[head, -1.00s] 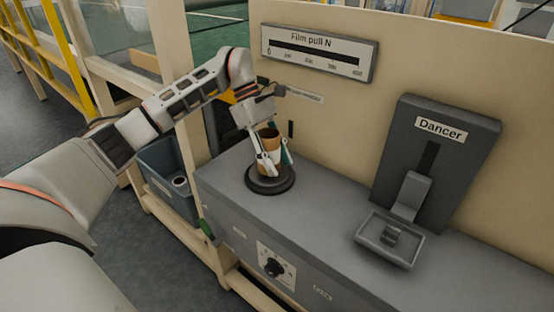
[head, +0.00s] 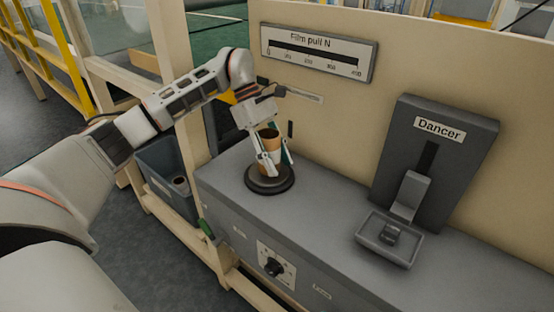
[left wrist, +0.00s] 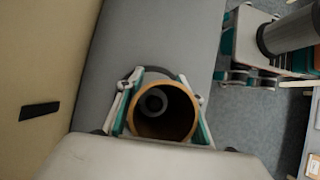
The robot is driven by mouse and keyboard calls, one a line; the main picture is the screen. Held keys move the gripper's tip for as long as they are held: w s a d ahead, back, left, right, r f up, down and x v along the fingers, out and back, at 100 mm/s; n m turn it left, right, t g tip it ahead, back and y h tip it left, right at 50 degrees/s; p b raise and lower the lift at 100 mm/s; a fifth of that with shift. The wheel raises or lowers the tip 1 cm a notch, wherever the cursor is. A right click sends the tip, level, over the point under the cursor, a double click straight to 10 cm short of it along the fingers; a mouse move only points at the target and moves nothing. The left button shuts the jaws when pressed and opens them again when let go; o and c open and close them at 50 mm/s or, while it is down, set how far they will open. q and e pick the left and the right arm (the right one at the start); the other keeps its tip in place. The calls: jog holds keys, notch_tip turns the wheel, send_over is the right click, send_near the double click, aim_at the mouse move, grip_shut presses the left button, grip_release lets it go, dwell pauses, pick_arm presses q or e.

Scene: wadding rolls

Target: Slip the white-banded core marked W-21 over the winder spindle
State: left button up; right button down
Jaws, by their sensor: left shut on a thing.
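My left gripper (head: 272,164) is shut on a brown core (head: 270,141), which stands about upright with its open end up. A pale band shows partly between the fingers; no W-21 mark is legible. The core is over the dark round base (head: 269,183) of the winder spindle, on the grey machine top. In the left wrist view the core's rim (left wrist: 192,120) lies between the fingers (left wrist: 160,108). A grey round end, likely the spindle (left wrist: 153,101), shows inside the bore. How far down the core sits is hidden by the fingers. My right gripper is not in view.
The Dancer unit (head: 430,160) with its small tray (head: 365,242) stands to the right. A beige panel with a Film pull gauge (head: 318,54) rises behind. A grey bin (head: 160,188) holding a roll is at the left. The machine top between base and Dancer is clear.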

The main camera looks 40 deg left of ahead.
pick_arm(q)
jog(key=shift+f, duration=0.35)
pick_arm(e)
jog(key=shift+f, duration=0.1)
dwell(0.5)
pick_arm(q)
jog(key=o, duration=0.8)
